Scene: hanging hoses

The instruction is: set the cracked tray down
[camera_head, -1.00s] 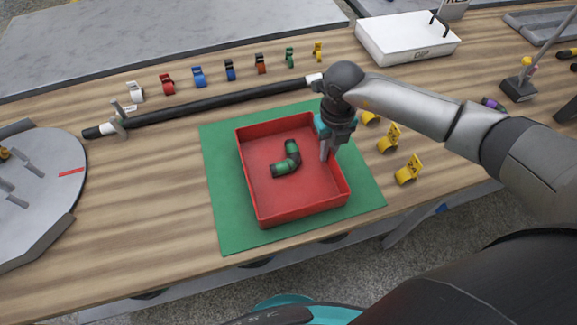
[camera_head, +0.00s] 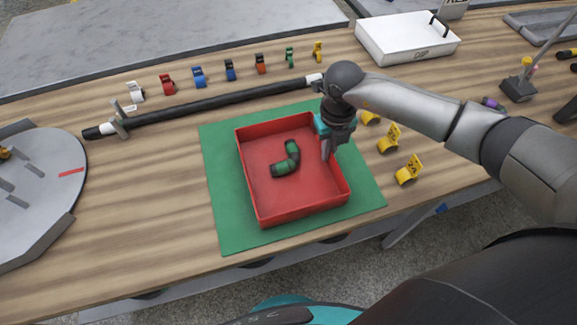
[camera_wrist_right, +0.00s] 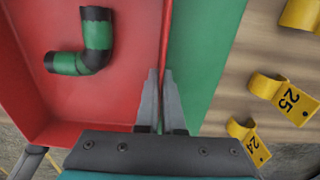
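The red tray (camera_head: 300,208) is at the middle of the bench, level or nearly so, over the green mat (camera_head: 217,190). I cannot tell whether its underside touches the mat. No crack shows. A green and black elbow hose piece (camera_head: 290,160) lies inside it, also in the right wrist view (camera_wrist_right: 96,36). My right gripper (camera_head: 327,150) is at the tray's right wall. In the right wrist view its fingers (camera_wrist_right: 160,102) are close together on either side of that wall, pinching it. My left gripper is not in view.
Yellow numbered clips (camera_head: 408,170) stand right of the mat. A black hose (camera_head: 215,105) and a row of coloured clips (camera_head: 198,76) lie behind it. A grey round plate (camera_head: 40,185) is at the left, a white box (camera_head: 405,40) at the back right. Bare wood lies left of the mat.

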